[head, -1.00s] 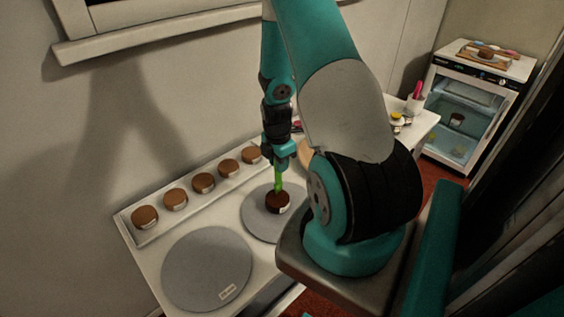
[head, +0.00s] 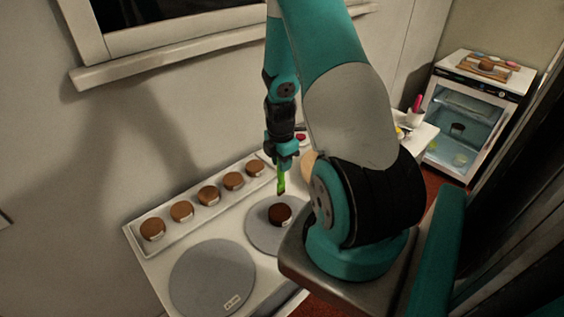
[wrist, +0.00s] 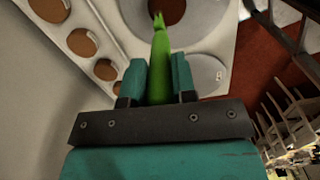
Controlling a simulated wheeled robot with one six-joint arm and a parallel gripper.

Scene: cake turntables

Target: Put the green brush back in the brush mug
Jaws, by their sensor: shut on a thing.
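In the wrist view the green brush (wrist: 161,58) sits between the two fingers of my gripper (wrist: 160,80) and points away from me.
The small dark cake (head: 279,214) sits on a grey turntable (head: 258,236). A larger empty grey turntable (head: 212,278) is at the front. A glass-fronted cabinet (head: 458,130) stands at the far right.

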